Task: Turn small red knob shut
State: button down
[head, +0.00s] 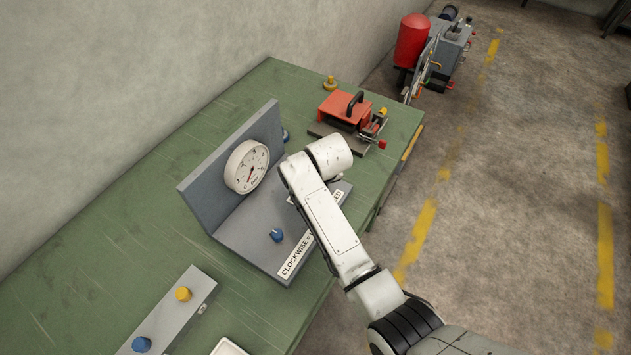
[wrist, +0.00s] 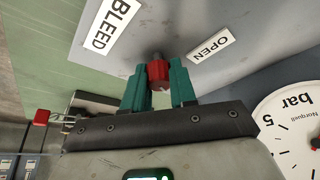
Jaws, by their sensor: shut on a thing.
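The small red knob (wrist: 158,73) shows in the wrist view, on the grey panel between the labels reading BLEED (wrist: 112,22) and OPEN (wrist: 210,46). My gripper (wrist: 159,86) has its two green fingers shut on the knob, one on each side. In the head view my white arm hides the knob and the gripper. A white pressure gauge (head: 247,167) stands on the upright grey plate, and part of it shows at the right of the wrist view (wrist: 294,128). A blue knob (head: 277,236) sits on the grey base.
The green workbench (head: 110,225) carries a grey block with a yellow knob (head: 183,294) and a blue knob (head: 141,344) at the front left. An orange device with a black handle (head: 346,108) stands behind my arm. A red tank (head: 411,41) stands on the floor beyond.

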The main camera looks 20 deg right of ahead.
jog(key=m+h+b, duration=0.1)
jog(key=m, duration=0.3)
jog(key=shift+h, duration=0.4)
jog(key=shift+m+g+h+b, duration=0.4)
jog(key=shift+m+g+b, duration=0.15)
jog(key=shift+m, duration=1.25)
jog(key=c, duration=0.9)
grip_release()
jog(key=b+v, duration=0.1)
jog(key=v, duration=0.9)
jog(key=shift+a+r, duration=0.25)
jog(key=shift+r, duration=0.15)
